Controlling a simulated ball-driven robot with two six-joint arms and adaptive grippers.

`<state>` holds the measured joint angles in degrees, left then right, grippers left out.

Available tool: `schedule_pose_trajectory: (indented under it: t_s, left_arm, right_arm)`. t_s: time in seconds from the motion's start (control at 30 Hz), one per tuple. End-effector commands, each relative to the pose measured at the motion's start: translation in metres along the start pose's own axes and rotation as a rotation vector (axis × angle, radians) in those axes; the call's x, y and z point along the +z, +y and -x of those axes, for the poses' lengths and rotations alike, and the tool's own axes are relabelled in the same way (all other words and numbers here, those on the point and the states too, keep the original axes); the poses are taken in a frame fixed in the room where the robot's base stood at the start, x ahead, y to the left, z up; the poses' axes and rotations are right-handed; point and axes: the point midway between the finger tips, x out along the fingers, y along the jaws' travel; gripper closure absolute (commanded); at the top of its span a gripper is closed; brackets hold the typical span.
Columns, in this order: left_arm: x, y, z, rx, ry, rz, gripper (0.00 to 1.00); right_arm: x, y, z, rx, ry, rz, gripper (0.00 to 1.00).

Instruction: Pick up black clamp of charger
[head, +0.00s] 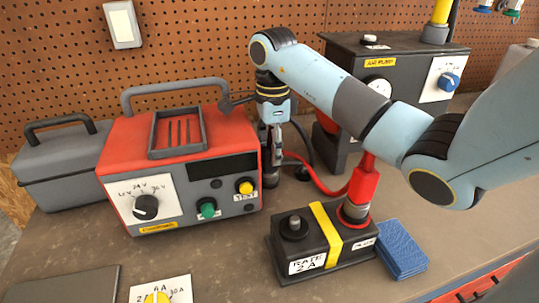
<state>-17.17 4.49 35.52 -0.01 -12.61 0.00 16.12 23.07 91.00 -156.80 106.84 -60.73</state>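The red charger (178,150) stands on the bench at left centre, with a black dial, a green knob and a yellow knob on its front. My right gripper (273,142) points down just right of the charger's side. A dark upright piece (271,178), which looks like the black clamp, stands directly below its fingers. The fingers are small and dark there, so I cannot tell whether they are closed on it. The red clamp (364,184) is upright on the right post of the black battery (320,240). My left gripper is not in view.
A blue cloth (402,248) lies right of the battery. A grey toolbox (62,165) stands left of the charger. A dark machine (345,65) with a gauge stands behind my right arm. Red and black cables run between charger and battery.

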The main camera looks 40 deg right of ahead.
Motion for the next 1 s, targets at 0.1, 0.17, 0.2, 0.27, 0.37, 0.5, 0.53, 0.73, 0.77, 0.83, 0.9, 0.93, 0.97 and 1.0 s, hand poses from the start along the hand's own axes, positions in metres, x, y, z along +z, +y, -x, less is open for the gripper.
schedule_pose_trajectory:
  t_s: [0.1,0.17,0.2,0.27,0.37,0.5,0.53,0.73,0.77,0.83,0.9,0.93,0.97,1.0]
  left_arm:
    - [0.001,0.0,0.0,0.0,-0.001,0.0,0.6]
    - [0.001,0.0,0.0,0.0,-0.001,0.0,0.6]
    - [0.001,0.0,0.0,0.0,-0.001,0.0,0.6]
    - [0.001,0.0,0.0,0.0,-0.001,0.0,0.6]
    - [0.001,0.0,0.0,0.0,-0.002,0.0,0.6]
    - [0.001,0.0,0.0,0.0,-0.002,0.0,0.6]
    - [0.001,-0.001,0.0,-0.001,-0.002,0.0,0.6]
    - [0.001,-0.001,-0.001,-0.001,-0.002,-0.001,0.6]
    - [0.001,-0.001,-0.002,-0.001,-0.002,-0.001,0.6]
    - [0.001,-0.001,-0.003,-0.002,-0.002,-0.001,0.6]
    - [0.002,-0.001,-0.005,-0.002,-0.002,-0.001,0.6]
    - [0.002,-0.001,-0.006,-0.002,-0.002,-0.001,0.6]
    - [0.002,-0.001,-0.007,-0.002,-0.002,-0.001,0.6]
    - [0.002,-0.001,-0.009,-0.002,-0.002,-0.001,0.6]
  right_arm:
    - [0.0,0.0,0.0,0.0,0.0,0.0,0.78]
    - [0.0,0.0,0.0,0.0,0.0,0.0,0.86]
    - [0.0,0.0,0.0,0.0,0.0,0.0,0.91]
    - [0.0,0.0,0.0,0.0,0.0,0.0,0.99]
    - [0.0,0.0,0.0,0.0,0.0,0.0,1.0]
    - [0.0,0.0,0.001,-0.001,0.0,0.0,1.0]
    - [0.0,0.0,0.001,-0.001,0.0,0.0,1.0]
    - [0.0,-0.001,0.004,-0.003,-0.001,0.0,1.0]
    - [0.0,-0.001,0.006,-0.003,-0.001,0.0,1.0]
    - [0.0,-0.001,0.011,-0.003,-0.001,0.001,1.0]
    - [0.0,-0.001,0.02,-0.005,-0.002,0.002,1.0]
    - [0.0,-0.001,0.024,-0.005,-0.001,0.001,1.0]
    - [0.0,-0.002,0.029,-0.007,-0.001,0.0,1.0]
    - [0.0,-0.002,0.037,-0.007,-0.001,0.001,1.0]
